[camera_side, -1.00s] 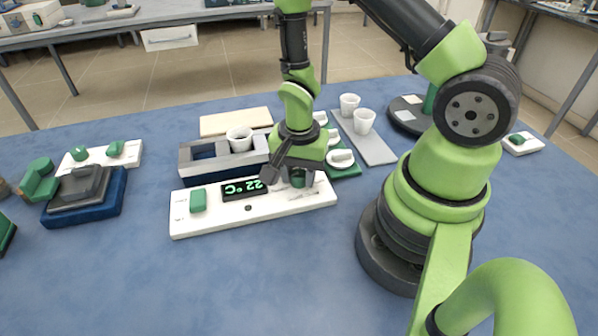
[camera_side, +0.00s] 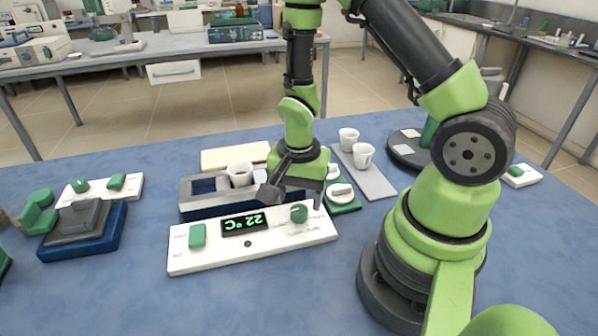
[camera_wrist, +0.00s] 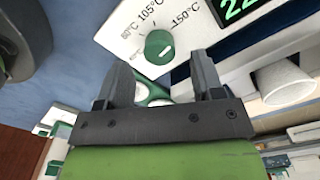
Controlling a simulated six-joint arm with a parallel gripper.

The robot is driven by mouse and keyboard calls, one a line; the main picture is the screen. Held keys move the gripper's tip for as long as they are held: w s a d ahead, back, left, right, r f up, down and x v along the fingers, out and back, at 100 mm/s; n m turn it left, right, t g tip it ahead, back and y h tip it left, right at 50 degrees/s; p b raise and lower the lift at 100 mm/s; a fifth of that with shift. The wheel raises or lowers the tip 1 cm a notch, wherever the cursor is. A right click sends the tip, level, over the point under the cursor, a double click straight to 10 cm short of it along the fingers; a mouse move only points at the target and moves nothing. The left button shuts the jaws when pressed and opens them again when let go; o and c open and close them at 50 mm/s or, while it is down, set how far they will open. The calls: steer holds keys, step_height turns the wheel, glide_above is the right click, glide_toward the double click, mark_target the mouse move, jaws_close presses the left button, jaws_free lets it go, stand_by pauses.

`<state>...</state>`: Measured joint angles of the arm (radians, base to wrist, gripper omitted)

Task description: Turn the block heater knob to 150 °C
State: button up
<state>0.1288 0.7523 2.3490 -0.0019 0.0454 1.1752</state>
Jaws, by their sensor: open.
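The block heater panel (camera_side: 265,245) is a white slab with a lit display (camera_side: 243,223) reading 22 °C, upside down in the side view. Its round green knob (camera_side: 299,213) is at the panel's right. In the wrist view, the knob (camera_wrist: 158,47) sits beside printed marks, including 105 °C and 150 °C (camera_wrist: 187,18). A thin pale line slants across it; which mark it points to I cannot tell. My gripper (camera_side: 294,197) is open and empty above the knob, apart from it. In the wrist view, my gripper's fingertips (camera_wrist: 161,65) stand either side of the knob's near edge.
Behind the panel is a grey heater block (camera_side: 205,203) holding a white cup (camera_side: 240,174). A green switch (camera_side: 197,235) is on the panel's left. Two white cups stand on a grey strip (camera_side: 372,178) at right. The blue table in front is clear.

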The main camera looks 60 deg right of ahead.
step_height(320, 180, up, 6)
steer(key=shift+r, duration=0.25)
step_height(320, 180, up, 12)
steer(key=n+t, duration=0.4)
steer(key=n, duration=0.1)
glide_above(299, 209)
steer(key=s+a, duration=0.1)
steer(key=a, duration=0.1)
steer(key=s+a+r+n+t+y, duration=0.2)
steer(key=s+a+r+n+t, duration=0.1)
steer(key=s+r+n, duration=0.3)
steer(key=shift+s+a+r, duration=0.3)
steer(key=shift+s+r, duration=0.25)
steer(key=shift+r, duration=0.05)
